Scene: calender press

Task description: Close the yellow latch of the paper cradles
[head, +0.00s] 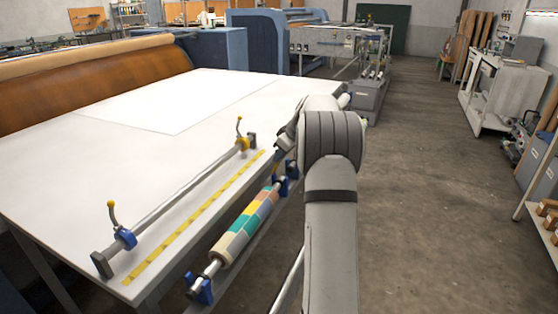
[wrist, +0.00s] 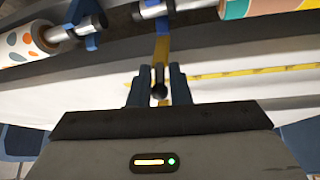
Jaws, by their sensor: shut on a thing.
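In the wrist view, my gripper (wrist: 160,86) is shut on the dark, round-ended handle of the yellow latch (wrist: 162,48). The handle (wrist: 158,88) sits between my two blue-grey fingers. The latch's yellow arm runs up from there to a blue cradle bracket (wrist: 155,9). In the head view, my fingers and the held handle are hidden behind my own arm. Blue paper cradles (head: 200,289) stand along the table's near edge and carry a multicoloured checkered roll (head: 245,228). That roll also shows at the wrist view's upper right (wrist: 262,7).
A steel bar (head: 185,192) with two upright yellow handles (head: 112,213) lies along the white table (head: 60,190). A yellow measuring strip (head: 190,221) runs beside it. A spotted roll (wrist: 18,38) is at the wrist view's upper left. Open floor (head: 430,220) lies right of my arm.

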